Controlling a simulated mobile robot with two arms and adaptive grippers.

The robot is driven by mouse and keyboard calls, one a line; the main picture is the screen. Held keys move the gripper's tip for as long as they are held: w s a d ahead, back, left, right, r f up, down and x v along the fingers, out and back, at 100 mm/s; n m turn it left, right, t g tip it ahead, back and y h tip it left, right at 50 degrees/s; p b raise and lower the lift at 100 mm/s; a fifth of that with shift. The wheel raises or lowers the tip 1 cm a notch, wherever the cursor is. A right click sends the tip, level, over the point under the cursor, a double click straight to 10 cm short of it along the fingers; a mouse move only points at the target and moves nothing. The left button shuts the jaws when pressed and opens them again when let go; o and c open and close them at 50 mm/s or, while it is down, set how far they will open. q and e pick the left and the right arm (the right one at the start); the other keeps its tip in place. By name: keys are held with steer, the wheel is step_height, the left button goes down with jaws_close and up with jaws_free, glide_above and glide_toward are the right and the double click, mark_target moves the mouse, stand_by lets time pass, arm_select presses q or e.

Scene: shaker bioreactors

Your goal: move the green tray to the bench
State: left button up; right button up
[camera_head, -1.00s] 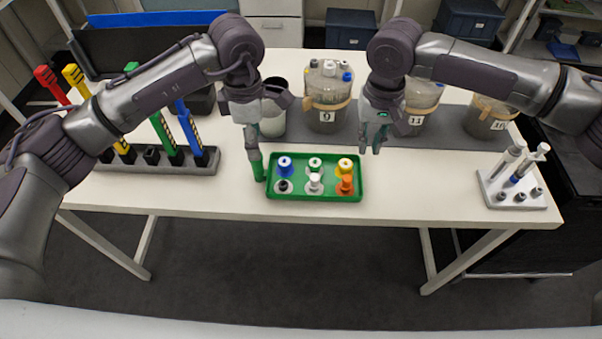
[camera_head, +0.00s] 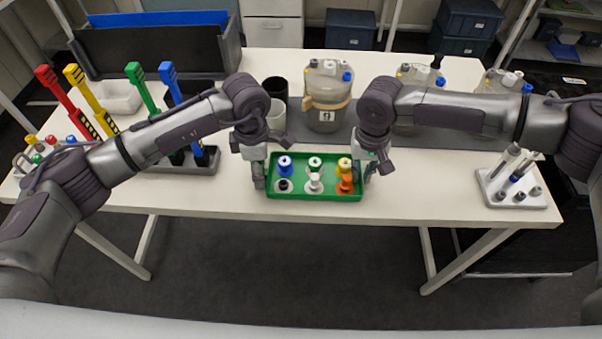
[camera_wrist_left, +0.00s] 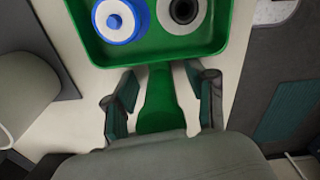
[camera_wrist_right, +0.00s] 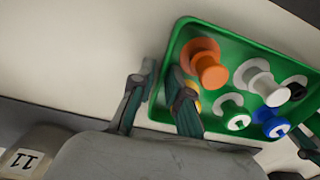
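The green tray (camera_head: 315,196) lies on the white table and holds several vials with blue, white, black, yellow and orange tops. My left gripper (camera_head: 258,182) is at the tray's left end. In the left wrist view its two fingers (camera_wrist_left: 163,105) stand apart on either side of a green handle (camera_wrist_left: 160,100), with gaps to it. My right gripper (camera_head: 367,172) is at the tray's right end. In the right wrist view its fingers (camera_wrist_right: 157,108) are apart, one overlapping the tray's edge and one outside it. I cannot see a handle between them.
Jars (camera_head: 326,97) stand on a grey mat behind the tray. A rack with coloured tools (camera_head: 148,92) stands to the left. A pipette stand (camera_head: 512,190) is at the right. The table's front edge is close before the tray.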

arm_select(q)
steer(key=shift+c, duration=1.3)
arm_select(e)
steer(key=shift+c, duration=1.2)
arm_select(q)
jaws_close()
arm_select(e)
jaws_close()
arm_select(q)
steer(key=shift+r, duration=0.1)
arm_select(e)
steer(key=shift+r, duration=0.1)
